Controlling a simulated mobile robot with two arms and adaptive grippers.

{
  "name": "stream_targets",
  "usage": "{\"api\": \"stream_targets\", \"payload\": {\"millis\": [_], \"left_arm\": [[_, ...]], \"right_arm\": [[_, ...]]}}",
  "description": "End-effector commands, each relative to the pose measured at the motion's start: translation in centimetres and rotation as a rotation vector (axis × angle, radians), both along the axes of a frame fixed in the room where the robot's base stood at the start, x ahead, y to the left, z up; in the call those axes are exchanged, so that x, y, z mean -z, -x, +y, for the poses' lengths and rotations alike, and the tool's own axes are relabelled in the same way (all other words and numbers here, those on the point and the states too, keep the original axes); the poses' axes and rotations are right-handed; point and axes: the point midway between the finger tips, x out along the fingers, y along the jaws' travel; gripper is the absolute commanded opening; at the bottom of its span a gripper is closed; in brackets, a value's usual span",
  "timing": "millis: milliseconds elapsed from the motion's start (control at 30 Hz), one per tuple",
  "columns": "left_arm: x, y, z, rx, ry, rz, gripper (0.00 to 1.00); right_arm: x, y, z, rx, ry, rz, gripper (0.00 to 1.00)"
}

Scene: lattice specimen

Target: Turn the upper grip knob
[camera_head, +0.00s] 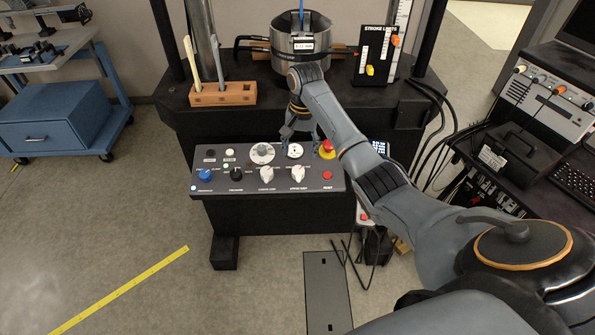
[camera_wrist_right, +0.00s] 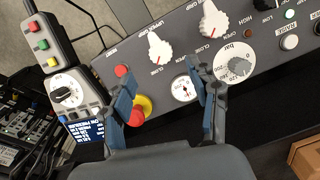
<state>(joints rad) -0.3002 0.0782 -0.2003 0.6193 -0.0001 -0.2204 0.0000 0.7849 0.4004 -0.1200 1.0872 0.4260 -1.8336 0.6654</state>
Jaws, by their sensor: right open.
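The control panel (camera_head: 245,182) carries two white pointer knobs side by side, a left one (camera_head: 266,173) and a right one (camera_head: 296,173). In the wrist view the panel appears turned round, with these knobs at the top middle (camera_wrist_right: 160,48) and further right (camera_wrist_right: 213,22). My right gripper (camera_head: 300,138) hangs over the panel's back edge, behind the right knob. It is open and empty, its fingers (camera_wrist_right: 164,78) either side of a small gauge (camera_wrist_right: 184,89), apart from both knobs. My left gripper is out of view.
A red mushroom button on yellow (camera_head: 328,148) sits right of my gripper, with a smaller red button (camera_head: 327,175) in front. A round grey bar dial (camera_wrist_right: 236,68) lies on the gripper's other side. Behind is the machine's dark deck (camera_head: 215,118).

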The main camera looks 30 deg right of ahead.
Motion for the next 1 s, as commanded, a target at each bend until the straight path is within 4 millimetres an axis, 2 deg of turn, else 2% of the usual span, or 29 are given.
{"api": "stream_targets", "payload": {"millis": [33,200,433,600,867,900,1000], "left_arm": [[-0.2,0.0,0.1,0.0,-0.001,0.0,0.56],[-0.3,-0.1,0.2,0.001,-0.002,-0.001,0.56],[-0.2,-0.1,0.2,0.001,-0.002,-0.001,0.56],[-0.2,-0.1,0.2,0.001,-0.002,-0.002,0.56],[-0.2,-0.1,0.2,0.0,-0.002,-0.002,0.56],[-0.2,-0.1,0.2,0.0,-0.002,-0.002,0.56],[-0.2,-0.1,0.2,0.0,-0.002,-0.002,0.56]], "right_arm": [[1.3,0.1,0.1,0.0,-0.001,0.006,0.6],[4.9,0.0,0.2,-0.001,0.0,0.004,0.6],[8.5,-0.2,0.3,0.0,0.001,0.002,0.6],[9.6,-0.3,0.4,-0.002,0.001,0.0,0.6],[9.7,-0.3,0.4,-0.002,0.001,-0.002,0.6],[9.7,-0.3,0.4,-0.002,0.001,-0.002,0.58],[9.7,-0.3,0.4,-0.002,0.001,-0.001,0.37]]}}
